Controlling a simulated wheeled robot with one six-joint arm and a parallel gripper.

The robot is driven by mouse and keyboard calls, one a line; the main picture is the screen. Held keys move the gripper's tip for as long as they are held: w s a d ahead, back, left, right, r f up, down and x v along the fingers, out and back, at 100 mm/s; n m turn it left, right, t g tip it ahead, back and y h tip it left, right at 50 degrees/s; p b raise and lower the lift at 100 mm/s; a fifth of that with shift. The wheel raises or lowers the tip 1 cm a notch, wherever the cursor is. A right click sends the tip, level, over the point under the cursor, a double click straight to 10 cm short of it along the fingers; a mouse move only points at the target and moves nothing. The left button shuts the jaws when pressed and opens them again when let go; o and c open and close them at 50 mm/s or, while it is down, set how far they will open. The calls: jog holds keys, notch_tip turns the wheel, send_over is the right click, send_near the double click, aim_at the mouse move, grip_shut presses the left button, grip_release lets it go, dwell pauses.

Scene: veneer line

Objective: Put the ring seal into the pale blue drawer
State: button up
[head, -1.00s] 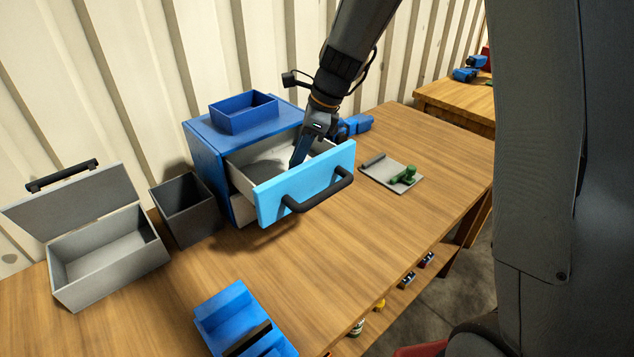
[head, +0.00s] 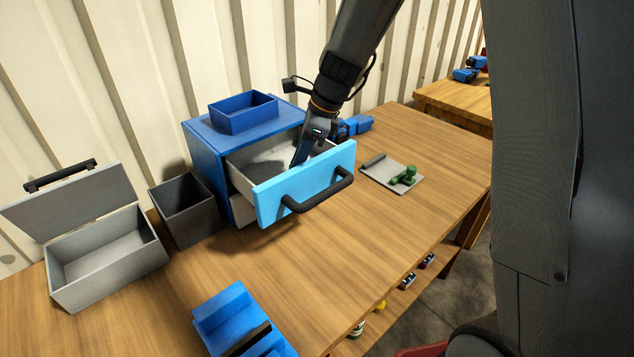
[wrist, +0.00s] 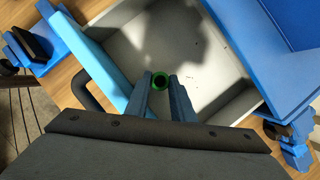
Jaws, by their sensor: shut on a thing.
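The pale blue drawer (head: 268,205) is pulled out of the blue cabinet (head: 207,165), with a dark handle on its front. Its grey inside shows in the wrist view (wrist: 215,62). My gripper (head: 298,160) reaches down into the open drawer, near its front. In the wrist view my gripper (wrist: 166,82) is shut on the ring seal (wrist: 160,74), a small green ring with a dark centre. The seal is over the drawer's inside. I cannot tell whether it touches the floor. In the head view the seal is hidden by the drawer front.
A blue open box (head: 243,112) sits on the cabinet. A dark bin (head: 187,215) and an open grey case (head: 110,265) stand left. A grey plate (head: 376,172) with a green part (head: 405,176) lies right. A blue holder (head: 225,305) is at the front.

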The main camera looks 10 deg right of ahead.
jog(key=o, duration=1.1)
jog(key=shift+r, duration=0.1)
